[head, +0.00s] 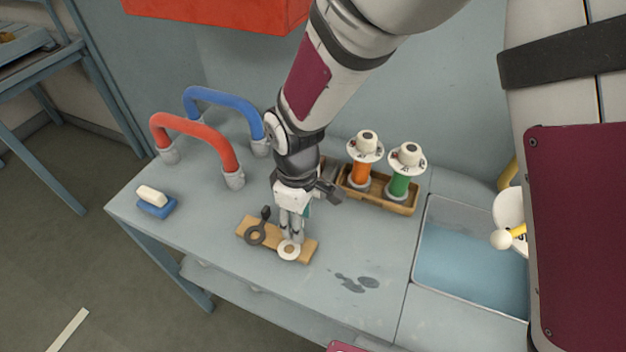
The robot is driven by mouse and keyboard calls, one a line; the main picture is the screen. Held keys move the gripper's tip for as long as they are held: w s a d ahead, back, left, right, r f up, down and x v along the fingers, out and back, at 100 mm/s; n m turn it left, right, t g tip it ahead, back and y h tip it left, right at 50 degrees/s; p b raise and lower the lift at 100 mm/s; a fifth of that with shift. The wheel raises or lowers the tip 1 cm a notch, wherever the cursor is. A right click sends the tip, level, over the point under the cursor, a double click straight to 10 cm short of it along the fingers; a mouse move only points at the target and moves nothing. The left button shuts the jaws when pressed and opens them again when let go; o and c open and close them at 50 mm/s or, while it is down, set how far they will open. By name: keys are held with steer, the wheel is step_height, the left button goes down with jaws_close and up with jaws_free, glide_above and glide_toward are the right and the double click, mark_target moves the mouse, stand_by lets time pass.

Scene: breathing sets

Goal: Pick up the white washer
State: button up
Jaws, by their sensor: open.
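The white washer (289,250) is a pale ring lying on the right part of a small wooden board (270,238) on the bench. A dark ring-shaped piece (255,235) with a knob lies on the board's left part. My gripper (291,238) points down right over the white washer, with its fingers open. The fingertips are at or just above the far side of the ring and hide part of it. I cannot tell whether they touch it.
A red hose (200,128) and a blue hose (225,98) arch at the back left. A wooden tray (398,204) holds orange (360,174) and green (397,186) cylinders with white tops. A blue sponge-like block (157,208) sits left. A basin (470,265) lies right. The bench front is mostly clear.

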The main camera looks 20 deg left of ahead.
steer(key=shift+f, duration=0.35)
jaws_close()
steer(key=shift+r, duration=0.15)
